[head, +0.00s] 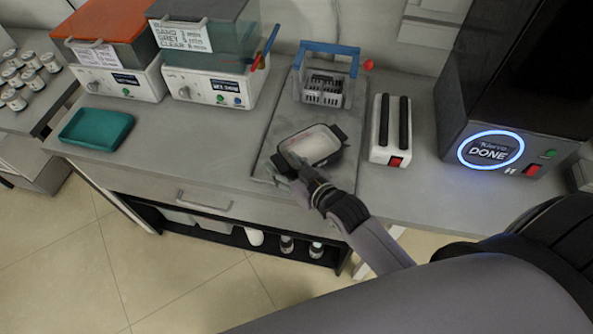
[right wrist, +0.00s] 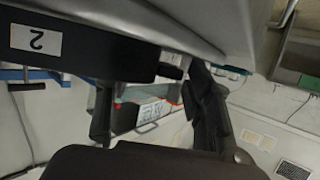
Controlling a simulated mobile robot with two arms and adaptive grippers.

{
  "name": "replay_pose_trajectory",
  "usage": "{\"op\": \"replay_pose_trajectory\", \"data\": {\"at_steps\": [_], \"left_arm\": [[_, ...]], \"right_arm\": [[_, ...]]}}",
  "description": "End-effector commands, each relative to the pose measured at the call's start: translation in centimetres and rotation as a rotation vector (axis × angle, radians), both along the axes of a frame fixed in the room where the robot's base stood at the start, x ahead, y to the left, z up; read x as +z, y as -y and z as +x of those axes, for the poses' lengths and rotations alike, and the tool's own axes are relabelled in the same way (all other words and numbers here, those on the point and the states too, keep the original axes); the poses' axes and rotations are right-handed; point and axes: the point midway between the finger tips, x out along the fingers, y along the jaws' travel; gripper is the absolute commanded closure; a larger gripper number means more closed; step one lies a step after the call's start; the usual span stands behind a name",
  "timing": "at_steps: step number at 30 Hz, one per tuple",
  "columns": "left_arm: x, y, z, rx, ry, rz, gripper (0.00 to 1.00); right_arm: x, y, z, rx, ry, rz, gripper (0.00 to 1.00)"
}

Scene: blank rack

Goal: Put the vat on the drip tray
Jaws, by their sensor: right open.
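The vat (head: 333,158), a black-rimmed box with a pale inside and side handles, sits on a grey mat (head: 262,158) at the front of the counter. My right gripper (head: 285,168) is at the vat's front left corner in the head view. In the right wrist view, the dark vat side with a "2" label (right wrist: 37,39) is close, and its handle lies near the open fingers (right wrist: 155,105). Contact cannot be told. A shallow teal tray (head: 97,128), possibly the drip tray, lies empty on the left of the counter. My left gripper is not in view.
A blue-handled rack (head: 325,88) stands behind the vat. A white block with two black bars (head: 390,130) is to its right, then a dark machine reading DONE (head: 488,152). Two lidded white units (head: 210,87) (head: 125,80) stand behind left. Counter between tray and mat is clear.

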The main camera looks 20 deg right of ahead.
Motion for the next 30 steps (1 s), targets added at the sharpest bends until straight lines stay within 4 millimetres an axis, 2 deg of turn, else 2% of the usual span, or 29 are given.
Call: {"op": "replay_pose_trajectory", "data": {"at_steps": [9,15,21,30], "left_arm": [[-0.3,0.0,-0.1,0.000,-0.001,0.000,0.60],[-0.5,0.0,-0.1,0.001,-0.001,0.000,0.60],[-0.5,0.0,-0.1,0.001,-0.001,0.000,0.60],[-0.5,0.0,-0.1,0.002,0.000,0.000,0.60]], "right_arm": [[1.9,1.6,-5.9,0.001,-0.006,-0.002,0.52],[3.1,2.5,-9.1,0.000,-0.005,-0.002,0.52],[3.8,3.0,-10.4,-0.001,-0.003,-0.001,0.52],[3.9,3.0,-10.6,-0.001,-0.003,-0.001,0.52]]}}
